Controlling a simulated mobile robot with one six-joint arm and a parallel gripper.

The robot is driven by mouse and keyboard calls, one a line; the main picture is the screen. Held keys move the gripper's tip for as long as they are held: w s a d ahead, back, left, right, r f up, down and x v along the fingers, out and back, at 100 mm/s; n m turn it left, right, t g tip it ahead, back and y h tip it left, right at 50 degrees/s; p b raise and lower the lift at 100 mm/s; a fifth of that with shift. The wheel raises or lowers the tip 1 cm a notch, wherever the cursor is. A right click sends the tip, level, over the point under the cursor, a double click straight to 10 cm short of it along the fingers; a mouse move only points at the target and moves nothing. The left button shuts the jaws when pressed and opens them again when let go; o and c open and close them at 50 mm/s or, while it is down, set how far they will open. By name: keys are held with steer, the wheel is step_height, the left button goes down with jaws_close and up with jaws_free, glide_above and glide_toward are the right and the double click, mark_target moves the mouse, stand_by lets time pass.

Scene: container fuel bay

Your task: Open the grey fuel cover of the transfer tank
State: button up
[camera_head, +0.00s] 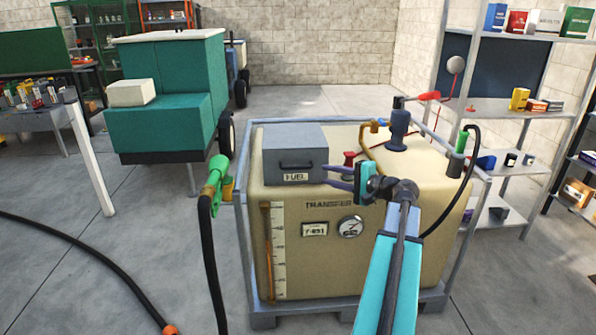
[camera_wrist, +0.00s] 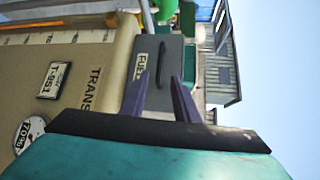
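The grey fuel cover (camera_head: 296,150) sits closed on the front left of the beige transfer tank's (camera_head: 330,265) top. Its front face has a dark bar handle (camera_head: 296,165) and a FUEL label (camera_head: 295,177). My gripper (camera_head: 324,177) is just right of the cover's front, its two purple fingers pointing left. In the wrist view, turned sideways, my gripper (camera_wrist: 159,76) is open and empty. The handle (camera_wrist: 160,64) appears in line with the gap between the fingertips, beyond them. The cover (camera_wrist: 172,60) is partly hidden by the fingers.
A grey metal frame (camera_head: 240,230) surrounds the tank. A green nozzle (camera_head: 216,172) with a black hose hangs at its left. A red-capped fitting (camera_head: 349,160) and a blue pump (camera_head: 397,130) stand on the tank top. Floor (camera_head: 150,240) at the left is mostly clear, with a hose lying there.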

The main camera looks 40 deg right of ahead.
mark_target(300, 168)
steer(key=shift+w, duration=0.1)
steer(key=x, duration=1.3)
steer(key=shift+w+a+f, duration=0.15)
steer(key=shift+w, duration=0.2)
steer(key=shift+c, duration=0.3)
jaws_close()
